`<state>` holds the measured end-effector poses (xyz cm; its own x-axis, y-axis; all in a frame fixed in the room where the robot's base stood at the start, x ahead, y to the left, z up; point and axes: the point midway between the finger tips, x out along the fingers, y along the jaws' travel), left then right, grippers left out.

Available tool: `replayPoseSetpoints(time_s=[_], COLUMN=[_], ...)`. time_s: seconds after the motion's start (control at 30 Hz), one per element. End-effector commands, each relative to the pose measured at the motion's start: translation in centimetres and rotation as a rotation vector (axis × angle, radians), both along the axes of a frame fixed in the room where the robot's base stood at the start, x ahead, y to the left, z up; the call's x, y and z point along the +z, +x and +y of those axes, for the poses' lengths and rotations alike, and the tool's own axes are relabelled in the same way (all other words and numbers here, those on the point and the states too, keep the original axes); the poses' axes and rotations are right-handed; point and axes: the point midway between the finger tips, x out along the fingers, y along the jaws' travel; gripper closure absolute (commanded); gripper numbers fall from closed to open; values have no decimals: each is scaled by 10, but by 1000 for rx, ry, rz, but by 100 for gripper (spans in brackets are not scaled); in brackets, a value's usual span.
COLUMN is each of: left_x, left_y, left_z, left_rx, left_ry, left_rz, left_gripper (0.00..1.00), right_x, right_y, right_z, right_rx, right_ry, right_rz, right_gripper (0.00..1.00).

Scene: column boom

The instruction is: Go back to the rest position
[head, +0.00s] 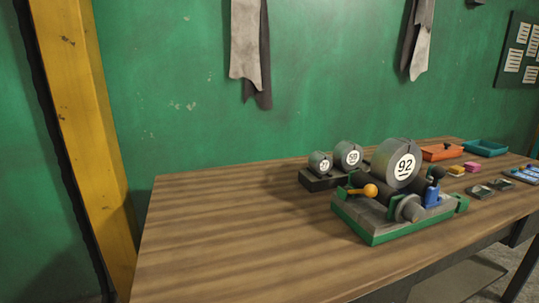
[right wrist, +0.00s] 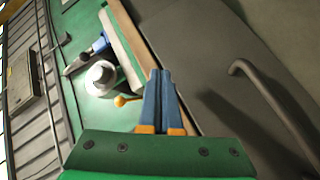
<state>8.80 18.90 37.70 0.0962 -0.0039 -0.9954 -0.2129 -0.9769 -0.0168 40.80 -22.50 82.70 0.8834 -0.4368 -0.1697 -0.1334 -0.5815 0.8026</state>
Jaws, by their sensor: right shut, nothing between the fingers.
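My right gripper (right wrist: 160,74) shows in the right wrist view, its two blue fingers together with nothing between them. Beyond the fingertips are the orange ball knob (right wrist: 122,101) and grey round parts of the green-based device. In the head view the device (head: 378,234) stands on the wooden table, carrying a large grey disc marked 92 (head: 397,164) and an orange-knobbed lever. The fingers look apart from the device. Neither gripper shows in the head view, and my left gripper is in no view.
The wooden table (head: 220,235) is bare on its left. Two smaller discs sit on a dark stand (head: 320,182) behind the device. An orange tray (head: 442,152), a teal tray (head: 486,148) and small items lie at right. A yellow post (head: 82,130) stands at left.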

Motion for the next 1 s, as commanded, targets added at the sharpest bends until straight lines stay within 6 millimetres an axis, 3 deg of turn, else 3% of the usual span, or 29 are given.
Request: replayPoseSetpoints(time_s=[0.27, 0.4, 0.6, 0.83, 1.0], left_x=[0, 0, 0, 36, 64], left_y=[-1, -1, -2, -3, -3], left_z=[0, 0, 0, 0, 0], left_rx=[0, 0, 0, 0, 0], left_ry=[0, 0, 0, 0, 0], left_rz=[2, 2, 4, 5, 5], left_gripper=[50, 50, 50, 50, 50], right_x=[-99, -142, -179, -228, -272], right_y=[-56, -102, -182, -177, -197], right_z=[6, 23, 57, 60, 59], right_rx=[-53, -84, -126, -147, -159], right_ry=[402, 600, 840, 837, 829], right_rz=[325, 531, 861, 916, 961], right_gripper=[100, 100, 100, 100, 100])
